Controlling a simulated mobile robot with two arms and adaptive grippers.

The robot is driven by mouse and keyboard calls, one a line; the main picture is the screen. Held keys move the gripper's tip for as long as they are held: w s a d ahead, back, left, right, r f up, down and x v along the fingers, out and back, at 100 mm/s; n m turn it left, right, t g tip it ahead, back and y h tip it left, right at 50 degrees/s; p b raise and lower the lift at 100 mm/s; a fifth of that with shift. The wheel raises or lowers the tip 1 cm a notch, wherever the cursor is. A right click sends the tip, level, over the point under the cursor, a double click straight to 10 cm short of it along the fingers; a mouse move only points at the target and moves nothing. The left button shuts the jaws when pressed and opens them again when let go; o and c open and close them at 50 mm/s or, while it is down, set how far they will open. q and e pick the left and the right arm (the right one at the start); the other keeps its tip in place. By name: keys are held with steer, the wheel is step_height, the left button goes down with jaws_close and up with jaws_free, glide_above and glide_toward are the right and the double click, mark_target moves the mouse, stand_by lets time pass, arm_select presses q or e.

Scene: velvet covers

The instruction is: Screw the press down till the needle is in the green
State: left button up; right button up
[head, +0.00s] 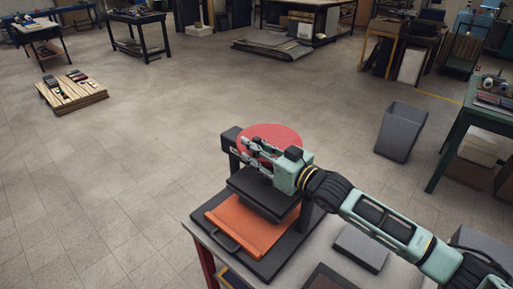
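The press (308,216) is a dark frame on the near table, with a red round wheel (283,133) on top. Its dark plate (268,203) hangs below the wheel. An orange cover (246,235) lies on the base under the plate, its front part sticking out. My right gripper (243,149) comes in from the right and lies across the near side of the wheel. Its fingers overlap the wheel in the head view. I cannot tell whether they touch it or are closed on something. I cannot make out a gauge or needle. My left gripper is not in view.
A grey block (361,247) lies on the near table (207,243), right of the press. A grey bin (401,132) stands on the floor behind, beside a green table (461,135). A wooden pallet (72,93) lies far left. The floor between is clear.

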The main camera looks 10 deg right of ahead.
steer(key=shift+w+d, duration=0.1)
jaws_close()
steer(key=shift+w+r, duration=0.1)
steer(key=shift+w, duration=0.05)
steer(key=shift+w+a+r, duration=0.1)
steer(key=shift+a, duration=0.1)
steer(key=shift+d, duration=0.1)
steer(key=shift+o, duration=1.7)
jaws_free()
steer(key=shift+w, duration=0.1)
steer(key=shift+o, duration=0.6)
steer(key=shift+f, duration=0.2)
steer(key=shift+s, duration=0.2)
